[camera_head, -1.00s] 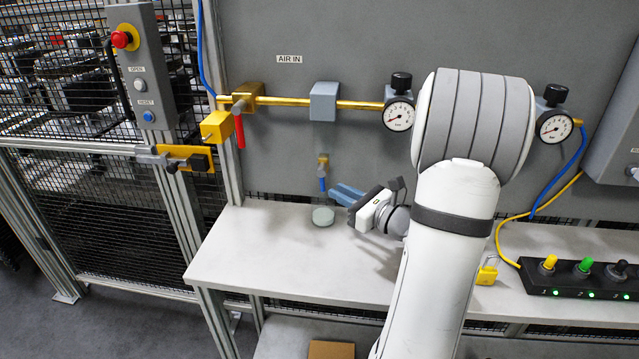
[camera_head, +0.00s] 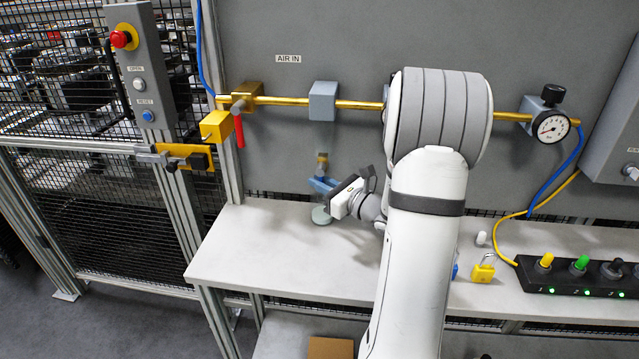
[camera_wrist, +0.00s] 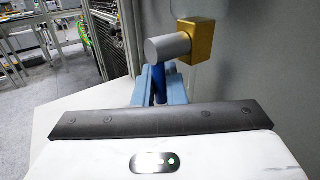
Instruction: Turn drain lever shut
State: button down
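The drain valve is a small brass fitting (camera_head: 322,158) on the grey panel, low under the air line. In the wrist view its brass block (camera_wrist: 197,42) carries a grey round stub (camera_wrist: 168,48). The dark blue drain lever (camera_wrist: 159,88) hangs down from that stub. My gripper (camera_head: 318,184) is at the lever, its light blue fingers reaching in from the right. In the wrist view the fingers stand on either side of the lever. Whether they press on it is not clear. In the head view the fingers mostly hide the lever.
A pale green disc (camera_head: 321,216) lies on the bench (camera_head: 260,255) just below my gripper. A yellow padlock (camera_head: 483,270) and a black switch strip (camera_head: 570,282) are to the right. The bench's left part is clear.

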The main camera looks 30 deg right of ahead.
jog(key=shift+f+b, duration=0.1)
jog(key=shift+b, duration=0.2)
jog(key=shift+w+a+t+b, duration=0.1)
jog(key=shift+t+b, duration=0.3)
jog(key=shift+b, duration=0.35)
jog(key=shift+r+m, duration=0.2)
jog(key=shift+m, duration=0.1)
jog(key=c, duration=1.8)
grip_release()
jog(key=shift+c, duration=0.2)
jog(key=shift+f, duration=0.1)
jog(key=b+v, duration=0.1)
jog(key=v, duration=0.6)
jog(key=shift+s, duration=0.35)
jog(key=shift+f, duration=0.1)
